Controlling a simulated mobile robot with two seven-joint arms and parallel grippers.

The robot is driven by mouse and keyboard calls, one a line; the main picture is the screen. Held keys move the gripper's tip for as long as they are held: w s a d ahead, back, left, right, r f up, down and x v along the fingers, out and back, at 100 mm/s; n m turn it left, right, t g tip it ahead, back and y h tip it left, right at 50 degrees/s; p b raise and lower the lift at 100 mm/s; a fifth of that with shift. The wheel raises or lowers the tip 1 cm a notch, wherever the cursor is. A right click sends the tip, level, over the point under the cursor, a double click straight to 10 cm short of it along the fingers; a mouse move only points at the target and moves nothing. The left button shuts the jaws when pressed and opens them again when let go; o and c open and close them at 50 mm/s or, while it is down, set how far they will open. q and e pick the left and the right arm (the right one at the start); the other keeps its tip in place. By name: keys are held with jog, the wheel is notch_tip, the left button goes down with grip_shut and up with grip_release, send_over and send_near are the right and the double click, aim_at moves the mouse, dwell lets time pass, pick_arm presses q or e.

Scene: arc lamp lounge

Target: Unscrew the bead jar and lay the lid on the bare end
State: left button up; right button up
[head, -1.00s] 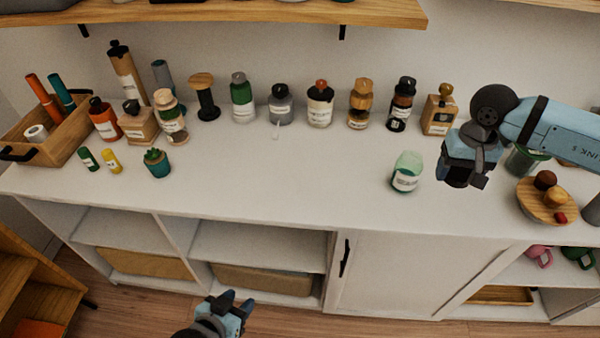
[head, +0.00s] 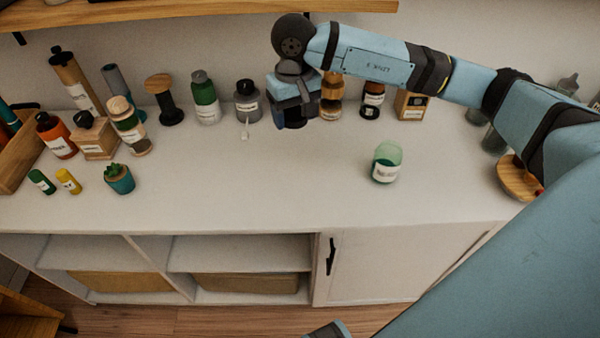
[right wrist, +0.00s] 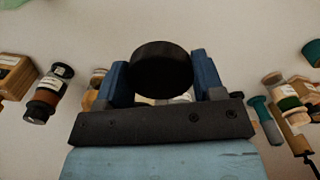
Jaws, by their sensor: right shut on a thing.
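The bead jar (head: 386,162), a pale green see-through jar with a white label, stands upright on the white cabinet top (head: 260,185), right of the middle. No lid shows on it. My right gripper (head: 292,112) is over the back of the top, left of and apart from the jar. In the right wrist view it is shut on a round dark lid (right wrist: 161,70), gripped at its sides. In the head view the lid is mostly hidden by the gripper. Only a sliver of my left arm's end shows at the bottom edge, so its jaws cannot be made out.
Several bottles stand in a back row, including a grey bottle (head: 247,101) and a green-and-white one (head: 205,97) beside my right gripper. A potted succulent (head: 119,179) and a wooden board (head: 513,178) stand farther out. The front middle is clear.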

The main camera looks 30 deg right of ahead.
aim_at(306, 177)
jog(key=shift+s+d+r, duration=0.2)
jog(key=shift+s+d, duration=0.15)
jog(key=shift+d, duration=0.2)
jog(key=shift+s+d+r, duration=0.2)
jog(key=shift+s+d, duration=0.1)
jog(key=shift+d, duration=0.25)
jog(key=f, duration=1.9)
jog(key=shift+d+f, duration=0.2)
jog(key=shift+f, duration=0.15)
jog(key=shift+f+b, duration=0.1)
jog(key=shift+b, duration=0.2)
jog(key=o, duration=1)
